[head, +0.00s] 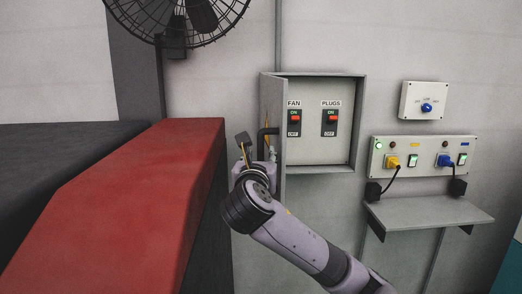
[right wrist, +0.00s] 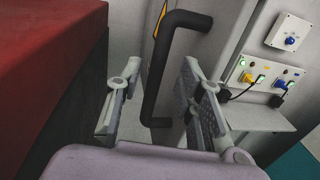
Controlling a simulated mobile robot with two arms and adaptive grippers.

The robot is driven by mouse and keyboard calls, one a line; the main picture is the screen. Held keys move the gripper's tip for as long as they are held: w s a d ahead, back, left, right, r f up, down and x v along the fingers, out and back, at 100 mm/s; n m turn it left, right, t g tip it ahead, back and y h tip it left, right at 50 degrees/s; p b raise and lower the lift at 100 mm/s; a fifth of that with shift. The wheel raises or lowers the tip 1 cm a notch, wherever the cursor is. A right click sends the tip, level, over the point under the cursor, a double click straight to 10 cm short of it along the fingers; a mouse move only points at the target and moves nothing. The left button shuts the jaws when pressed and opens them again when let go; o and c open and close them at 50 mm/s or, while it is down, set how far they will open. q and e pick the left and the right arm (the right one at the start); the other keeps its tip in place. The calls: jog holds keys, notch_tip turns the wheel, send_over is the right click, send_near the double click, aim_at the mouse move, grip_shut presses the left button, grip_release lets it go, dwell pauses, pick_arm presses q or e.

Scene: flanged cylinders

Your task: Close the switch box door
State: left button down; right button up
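The grey switch box (head: 357,120) is on the wall with its door (head: 273,95) open. The door stands out at the box's left side, seen nearly edge-on. A black bar handle (head: 263,135) is on the door's outer face; it also shows in the right wrist view (right wrist: 158,85). My right gripper (head: 257,150) is at the handle. In the right wrist view its two fingers (right wrist: 163,100) are spread apart, with the handle between them and a gap on each side. I cannot tell whether a finger touches it. My left gripper is not in view.
A red-sided block (head: 150,190) stands close on the left of my right gripper. A fan (head: 180,15) hangs above. A plug panel (head: 423,157), a shelf (head: 430,212) and a small knob box (head: 423,101) are on the wall at right. Two red switches (head: 295,118) are inside the switch box.

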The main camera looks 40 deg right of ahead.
aim_at(261, 153)
jog(key=x, duration=0.5)
jog(key=shift+p, duration=0.35)
jog(key=shift+a, duration=0.1)
grip_shut()
dwell(0.4)
